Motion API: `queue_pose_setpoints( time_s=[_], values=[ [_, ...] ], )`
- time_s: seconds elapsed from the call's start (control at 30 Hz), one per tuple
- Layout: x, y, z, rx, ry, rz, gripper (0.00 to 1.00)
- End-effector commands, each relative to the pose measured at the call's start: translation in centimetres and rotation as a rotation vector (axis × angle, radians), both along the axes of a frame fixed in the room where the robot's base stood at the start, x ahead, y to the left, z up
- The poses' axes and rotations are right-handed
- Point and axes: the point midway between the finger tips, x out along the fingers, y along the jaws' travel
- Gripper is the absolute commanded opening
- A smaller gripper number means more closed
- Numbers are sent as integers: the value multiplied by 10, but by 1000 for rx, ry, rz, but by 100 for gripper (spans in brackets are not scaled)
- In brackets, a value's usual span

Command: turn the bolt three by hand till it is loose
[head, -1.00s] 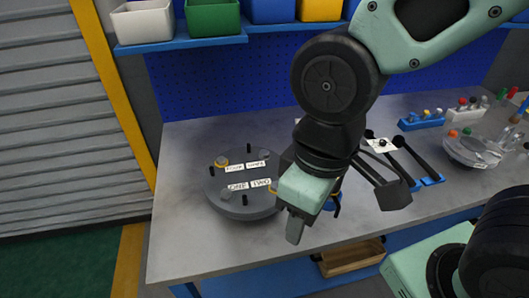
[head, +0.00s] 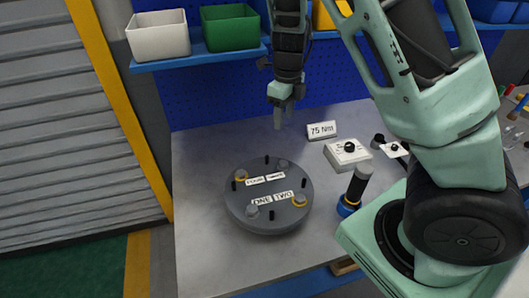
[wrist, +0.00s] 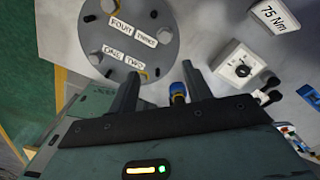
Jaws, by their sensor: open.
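Bolt three (head: 283,164) is a grey bolt head at the back right of the round grey flanged shell (head: 236,215), beside the label "THREE". No yellow ring shows around it. In the wrist view bolt three (wrist: 164,35) sits at the disc's right side, beyond the fingers. My gripper (head: 283,120) is open and empty, above the bench behind the shell and apart from bolt three. Its two fingers (wrist: 160,76) stand wide apart in the wrist view.
Bolts four (head: 240,176) and two (head: 300,200) have yellow rings; bolt one (head: 252,211) is plain. Short black pins stand around the rim. A black-handled tool with a blue base (head: 349,205), a white knob box (head: 347,154) and a "75 Nm" sign (head: 322,130) stand right.

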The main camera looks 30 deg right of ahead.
Motion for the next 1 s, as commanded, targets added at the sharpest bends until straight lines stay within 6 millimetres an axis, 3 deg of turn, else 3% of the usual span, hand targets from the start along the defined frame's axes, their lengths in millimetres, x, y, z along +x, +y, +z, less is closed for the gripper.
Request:
queue_pose_setpoints(
  time_s=[0.13, 0.27, 0.8, 1.0],
  values=[
    [4, -10, -3, -17, -7, -72, 49],
    [3, -10, -19, -17, -5, -73, 49],
    [2, -10, -129, -16, -3, -69, 49],
    [2, -9, -159, -15, -5, -68, 49]
  ],
)
